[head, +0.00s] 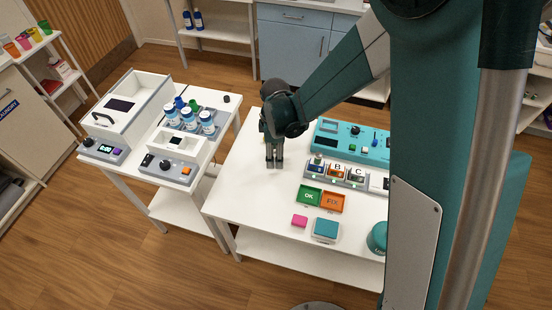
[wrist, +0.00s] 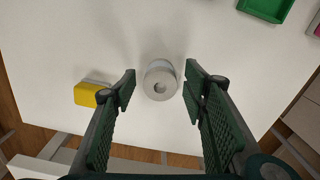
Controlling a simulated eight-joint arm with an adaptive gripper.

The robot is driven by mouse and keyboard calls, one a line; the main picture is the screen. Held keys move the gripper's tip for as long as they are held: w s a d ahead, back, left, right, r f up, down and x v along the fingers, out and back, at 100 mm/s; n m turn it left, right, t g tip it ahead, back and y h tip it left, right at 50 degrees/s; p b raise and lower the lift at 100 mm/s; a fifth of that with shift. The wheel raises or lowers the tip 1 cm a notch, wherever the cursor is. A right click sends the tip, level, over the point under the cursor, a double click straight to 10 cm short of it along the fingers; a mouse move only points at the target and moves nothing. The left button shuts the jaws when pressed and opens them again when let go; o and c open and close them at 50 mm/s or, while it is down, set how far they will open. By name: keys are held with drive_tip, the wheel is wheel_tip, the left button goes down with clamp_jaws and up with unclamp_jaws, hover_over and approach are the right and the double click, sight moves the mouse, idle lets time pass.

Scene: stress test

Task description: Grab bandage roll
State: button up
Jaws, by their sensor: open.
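My gripper (wrist: 162,86) is open, with one green ridged finger on each side of the roll. I cannot tell whether the fingertips are level with the roll. In the head view my gripper (head: 274,160) points down over the left part of the white table, and the roll cannot be made out there.
A yellow block (wrist: 88,94) lies left of my gripper. The green OK tray (head: 310,195) and orange FIX tray (head: 333,202) lie to the right, with a pink block (head: 299,221) in front. A teal device (head: 350,143) stands behind. The table's front left is clear.

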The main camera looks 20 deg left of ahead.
drive_tip(key=shift+f, duration=0.55)
drive_tip(key=shift+c, duration=0.2)
drive_tip(key=c, duration=0.9)
